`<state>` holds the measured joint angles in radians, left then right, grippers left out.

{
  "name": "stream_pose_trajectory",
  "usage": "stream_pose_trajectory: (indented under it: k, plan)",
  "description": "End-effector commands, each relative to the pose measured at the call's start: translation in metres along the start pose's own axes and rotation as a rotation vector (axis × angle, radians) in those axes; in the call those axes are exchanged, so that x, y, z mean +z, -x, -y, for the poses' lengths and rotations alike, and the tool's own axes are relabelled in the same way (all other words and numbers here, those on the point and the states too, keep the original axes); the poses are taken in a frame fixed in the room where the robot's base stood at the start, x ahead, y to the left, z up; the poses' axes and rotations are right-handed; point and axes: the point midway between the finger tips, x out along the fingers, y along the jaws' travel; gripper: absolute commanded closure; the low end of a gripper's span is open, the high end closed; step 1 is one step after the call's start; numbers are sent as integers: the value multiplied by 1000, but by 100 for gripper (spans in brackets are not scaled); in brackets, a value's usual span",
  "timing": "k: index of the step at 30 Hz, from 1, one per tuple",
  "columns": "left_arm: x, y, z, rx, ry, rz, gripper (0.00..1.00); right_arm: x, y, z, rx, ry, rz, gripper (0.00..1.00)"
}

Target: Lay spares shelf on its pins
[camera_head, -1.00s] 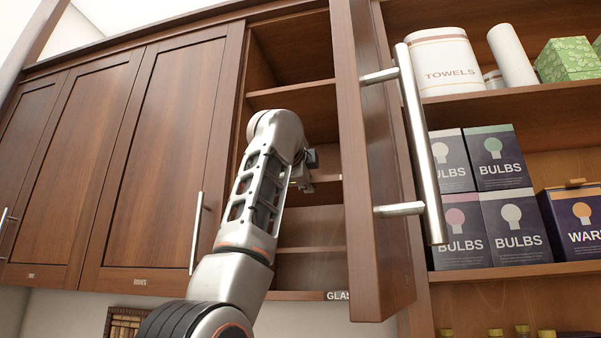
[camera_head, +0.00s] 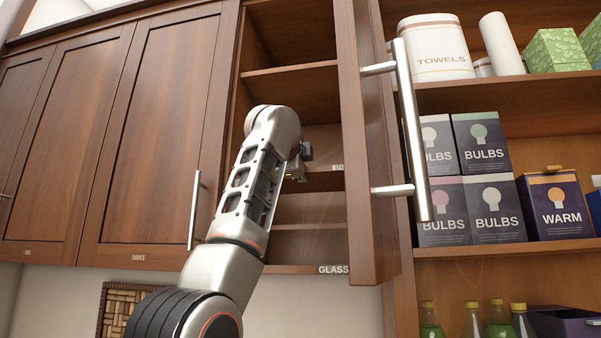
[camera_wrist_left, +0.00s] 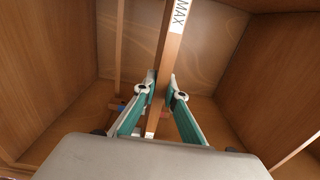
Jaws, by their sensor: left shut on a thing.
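My left gripper (camera_wrist_left: 161,93) is shut on the front edge of a thin brown wooden board, the spares shelf (camera_wrist_left: 172,50), in the left wrist view. A white label reading MAX is on the board. In the head view my left gripper (camera_head: 300,162) is inside the open cabinet (camera_head: 270,72), and the shelf (camera_head: 325,182) shows just right of it, partly hidden by my arm and the open door. Small blue and red bits (camera_wrist_left: 122,107) show beside the fingers in the wrist view; I cannot tell what they are. The pins cannot be made out. My right gripper is not in view.
The open cabinet door (camera_head: 368,150), with a long metal handle (camera_head: 412,130), stands close right of my arm. A fixed shelf (camera_head: 290,68) is above and another board (camera_head: 305,222) below. A GLASS label (camera_head: 333,269) marks the cabinet bottom. Boxes of bulbs (camera_head: 487,150) fill shelves at right.

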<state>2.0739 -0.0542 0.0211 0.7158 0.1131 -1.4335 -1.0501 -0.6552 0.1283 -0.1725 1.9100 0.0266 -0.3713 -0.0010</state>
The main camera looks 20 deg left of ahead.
Motion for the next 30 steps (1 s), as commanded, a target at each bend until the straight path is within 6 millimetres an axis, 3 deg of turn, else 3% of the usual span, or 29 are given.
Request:
stream_pose_trajectory:
  k: [4, 6, 7, 20, 30]
  plan:
    - [0, 2, 2, -5, 2, 0, 100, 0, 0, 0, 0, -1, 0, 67]
    - [0, 2, 2, -5, 2, 0, 74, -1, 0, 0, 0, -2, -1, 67]
    - [0, 2, 2, -5, 2, 0, 70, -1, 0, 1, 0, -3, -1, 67]
    - [0, 2, -1, 2, -1, 0, 70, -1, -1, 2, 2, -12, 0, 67]
    - [-1, 41, 1, -4, 2, -3, 70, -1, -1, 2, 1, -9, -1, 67]
